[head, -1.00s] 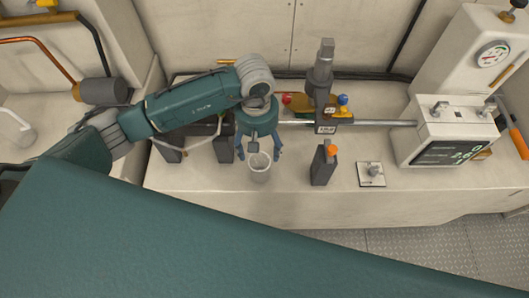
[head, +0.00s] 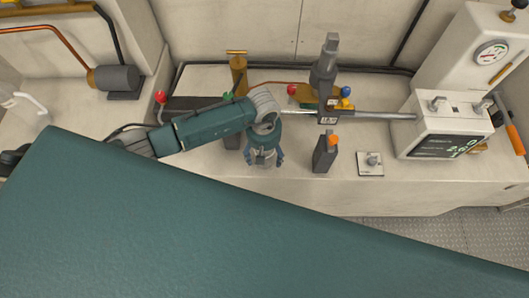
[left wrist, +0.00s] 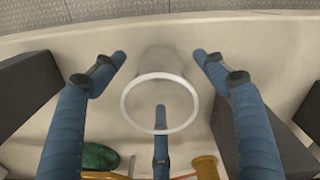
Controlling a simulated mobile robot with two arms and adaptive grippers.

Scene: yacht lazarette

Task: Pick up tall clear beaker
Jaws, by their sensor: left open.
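The tall clear beaker (left wrist: 160,76) stands on the light bench top; its pale round rim shows in the left wrist view. My left gripper (left wrist: 160,62) has three blue fingers and is open. One finger is left of the beaker and one right, both apart from its rim. The third finger overlaps the near part of the rim in this view; I cannot tell if it touches. In the head view my left gripper (head: 264,160) points down over the beaker and hides most of it. My right gripper is not in view.
A dark block with an orange top (head: 325,152) stands close right of the gripper. A small square plate with a knob (head: 370,164) lies farther right, before a display box (head: 437,130). A brass fitting (head: 238,74) and a metal rod (head: 385,115) are behind.

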